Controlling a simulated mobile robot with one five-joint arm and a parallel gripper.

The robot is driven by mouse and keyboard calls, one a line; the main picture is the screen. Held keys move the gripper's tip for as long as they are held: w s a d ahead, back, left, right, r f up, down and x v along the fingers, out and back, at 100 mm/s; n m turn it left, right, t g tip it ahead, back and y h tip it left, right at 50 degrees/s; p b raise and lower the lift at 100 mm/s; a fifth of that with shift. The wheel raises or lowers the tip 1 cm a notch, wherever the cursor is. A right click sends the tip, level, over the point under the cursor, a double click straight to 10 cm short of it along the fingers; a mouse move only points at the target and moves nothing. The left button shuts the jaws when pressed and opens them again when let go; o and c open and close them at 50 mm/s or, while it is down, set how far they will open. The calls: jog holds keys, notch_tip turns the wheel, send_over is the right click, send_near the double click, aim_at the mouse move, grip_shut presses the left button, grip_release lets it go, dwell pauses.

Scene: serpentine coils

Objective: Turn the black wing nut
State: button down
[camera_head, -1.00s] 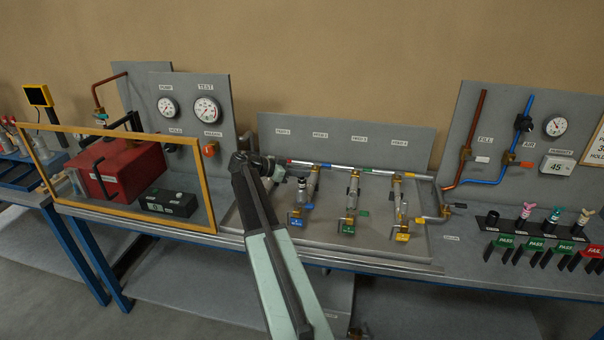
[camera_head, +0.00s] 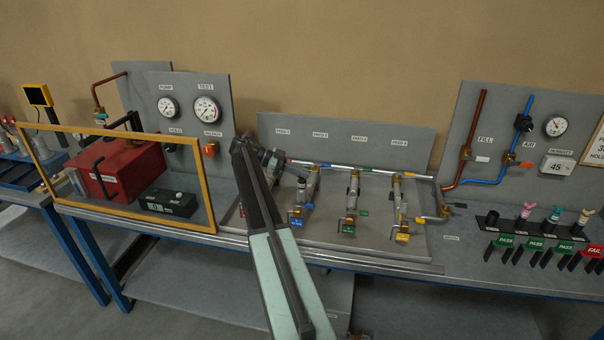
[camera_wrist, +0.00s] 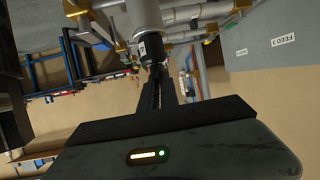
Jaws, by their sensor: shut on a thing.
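My gripper (camera_wrist: 156,82) is shut on a small black part at the end of a pale silver cylinder (camera_wrist: 148,15) in the wrist view. I take this part to be the black wing nut (camera_wrist: 146,48). It carries a small white mark, and its wings are mostly hidden by the jaws. In the head view my gripper (camera_head: 298,182) is at the first, leftmost valve branch, above its blue tag (camera_head: 295,222). The nut is too small and covered to make out there.
Two more valve branches with a green tag (camera_head: 347,229) and a yellow tag (camera_head: 402,237) stand to the right. A pipe (camera_head: 340,168) runs behind. A yellow-framed guard (camera_head: 130,146) is at left. A rack (camera_head: 530,233) with coloured pieces is at right.

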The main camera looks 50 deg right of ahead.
dwell(0.3)
jog(key=c, duration=1.6)
grip_release()
jog(key=shift+r, duration=0.1)
